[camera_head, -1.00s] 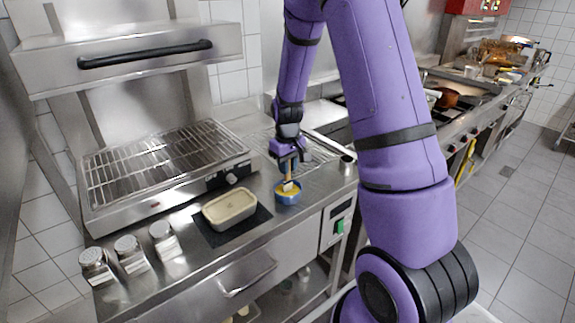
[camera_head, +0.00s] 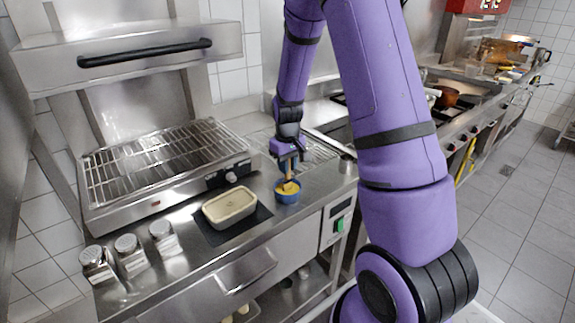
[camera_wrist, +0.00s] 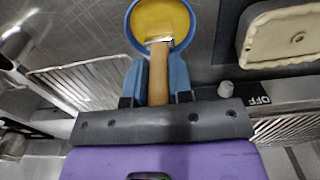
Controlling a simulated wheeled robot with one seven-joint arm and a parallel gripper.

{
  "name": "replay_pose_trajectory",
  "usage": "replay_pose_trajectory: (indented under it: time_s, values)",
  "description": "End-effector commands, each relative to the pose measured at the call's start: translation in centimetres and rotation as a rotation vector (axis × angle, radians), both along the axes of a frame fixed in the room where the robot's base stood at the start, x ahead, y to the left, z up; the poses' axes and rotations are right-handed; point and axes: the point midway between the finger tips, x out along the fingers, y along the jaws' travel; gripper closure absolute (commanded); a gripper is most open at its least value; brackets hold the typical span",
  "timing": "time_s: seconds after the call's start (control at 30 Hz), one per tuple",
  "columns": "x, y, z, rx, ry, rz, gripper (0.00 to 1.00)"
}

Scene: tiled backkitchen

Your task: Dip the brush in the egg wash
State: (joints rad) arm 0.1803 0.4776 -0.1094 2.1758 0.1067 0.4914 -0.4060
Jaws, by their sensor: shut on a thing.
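The brush (camera_wrist: 159,85) has a light wooden handle and points down into the blue bowl. My gripper (camera_head: 288,170) is shut on the handle, and its blue fingers (camera_wrist: 157,72) flank it in the wrist view. The small blue bowl (camera_head: 287,198) stands on the steel counter, right below my gripper. Its rim (camera_wrist: 130,27) shows at the top of the wrist view. Yellow egg wash (camera_wrist: 160,15) fills the bowl. The brush's pale lower end is over or in the egg wash; its tip is hidden, so I cannot tell how deep it is.
A cream loaf dish (camera_head: 230,222) sits on a dark mat (camera_head: 212,237) left of the bowl. Several shakers (camera_head: 130,250) stand at the front left. A wire-rack grill (camera_head: 165,170) is behind the dish. A small metal container (camera_head: 346,164) stands right of the bowl.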

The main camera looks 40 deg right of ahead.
Motion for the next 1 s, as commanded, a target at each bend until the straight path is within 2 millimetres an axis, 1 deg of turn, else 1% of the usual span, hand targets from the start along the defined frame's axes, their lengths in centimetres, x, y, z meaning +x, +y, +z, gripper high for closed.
replay_pose_trajectory:
  time_s: [0.27, 1.0]
  values:
    - [-0.1, 0.0, 0.1, 0.001, 0.003, 0.0, 1.0]
    - [0.0, 0.0, 5.1, 0.0, 0.0, 0.0, 1.0]
